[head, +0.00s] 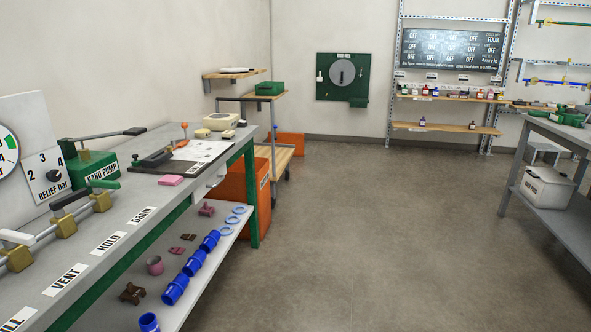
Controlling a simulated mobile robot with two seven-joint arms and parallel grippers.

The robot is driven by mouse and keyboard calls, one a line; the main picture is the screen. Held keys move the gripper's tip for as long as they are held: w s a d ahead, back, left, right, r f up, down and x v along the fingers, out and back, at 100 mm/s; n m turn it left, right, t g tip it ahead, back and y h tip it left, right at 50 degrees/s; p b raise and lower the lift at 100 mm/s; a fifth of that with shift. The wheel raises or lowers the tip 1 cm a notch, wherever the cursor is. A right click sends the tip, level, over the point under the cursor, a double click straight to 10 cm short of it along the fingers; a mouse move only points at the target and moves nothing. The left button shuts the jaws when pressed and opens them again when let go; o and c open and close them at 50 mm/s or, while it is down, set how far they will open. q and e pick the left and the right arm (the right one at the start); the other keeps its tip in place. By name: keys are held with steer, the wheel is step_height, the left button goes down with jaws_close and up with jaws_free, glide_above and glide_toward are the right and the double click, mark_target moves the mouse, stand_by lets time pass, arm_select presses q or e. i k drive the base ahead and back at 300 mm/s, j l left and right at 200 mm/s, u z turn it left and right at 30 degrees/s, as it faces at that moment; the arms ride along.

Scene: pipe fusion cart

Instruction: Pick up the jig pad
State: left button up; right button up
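No label in the head view reads jig pad, so I cannot tell for sure which thing it is. A small flat pink block (170,181) lies on the left bench top near its front edge. Neither of my grippers is in view.
The left bench (130,220) carries a green hand pump (92,168) and brass valves. Its lower shelf (205,263) holds blue fittings and rings. An orange bin (240,190) stands at its far end. A grey table (545,200) stands right. The floor (380,230) between is clear.

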mark_target(228, 135)
steer(key=i+l+u, duration=0.2)
steer(key=i+u, duration=0.2)
steer(key=i, duration=0.2)
steer(key=i+l+u, duration=0.4)
steer(key=i, duration=0.15)
steer(key=z, duration=0.8)
steer(key=i+z, duration=0.1)
steer(key=i, duration=3.9)
steer(key=i+u, duration=0.45)
steer(key=i+l+u, duration=0.2)
steer(key=u, duration=0.2)
